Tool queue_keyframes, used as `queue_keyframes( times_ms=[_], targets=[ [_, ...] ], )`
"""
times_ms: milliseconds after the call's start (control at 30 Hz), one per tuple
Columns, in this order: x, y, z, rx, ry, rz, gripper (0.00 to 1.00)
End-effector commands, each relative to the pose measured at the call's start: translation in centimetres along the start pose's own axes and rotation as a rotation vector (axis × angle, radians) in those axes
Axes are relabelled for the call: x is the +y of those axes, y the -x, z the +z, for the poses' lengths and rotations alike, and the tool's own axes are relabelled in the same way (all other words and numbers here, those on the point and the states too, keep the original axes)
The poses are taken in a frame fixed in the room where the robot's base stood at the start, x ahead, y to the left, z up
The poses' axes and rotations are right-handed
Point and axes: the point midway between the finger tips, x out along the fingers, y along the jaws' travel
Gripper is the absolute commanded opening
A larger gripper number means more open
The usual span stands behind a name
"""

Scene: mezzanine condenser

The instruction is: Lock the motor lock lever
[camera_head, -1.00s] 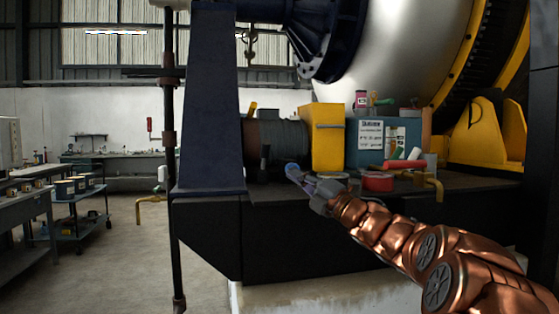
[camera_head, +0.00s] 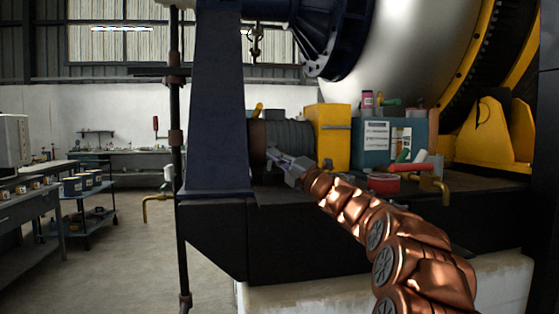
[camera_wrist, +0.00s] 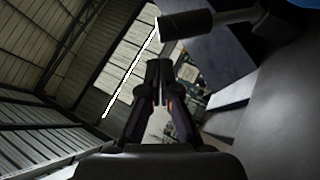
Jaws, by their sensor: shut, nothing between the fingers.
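The motor (camera_head: 290,135) is a dark ribbed cylinder beside a blue steel column. My gripper (camera_head: 274,155) is shut and empty at the motor's lower left front. In the wrist view its fingertips (camera_wrist: 158,68) meet in the middle. A dark bar with a thick cylindrical end (camera_wrist: 187,23) shows above and right of the fingertips, apart from them in the picture; it looks like the lock lever. In the head view the lever is largely hidden behind my gripper, so I cannot tell its position or whether they touch.
The blue column (camera_head: 217,100) stands left of the motor. A yellow box (camera_head: 333,136), a teal box (camera_head: 385,143) and a red tin (camera_head: 383,183) stand to the right on the dark bench. A brass pipe (camera_head: 435,185) sticks out at the bench front. Floor at left is open.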

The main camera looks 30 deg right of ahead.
Motion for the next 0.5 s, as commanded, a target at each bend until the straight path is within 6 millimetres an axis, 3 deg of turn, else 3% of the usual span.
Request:
queue_keyframes(
  times_ms=[500],
  targets=[
    [0.08, -1.09, 1.15, 0.000, 0.002, 0.000, 0.00]
  ],
)
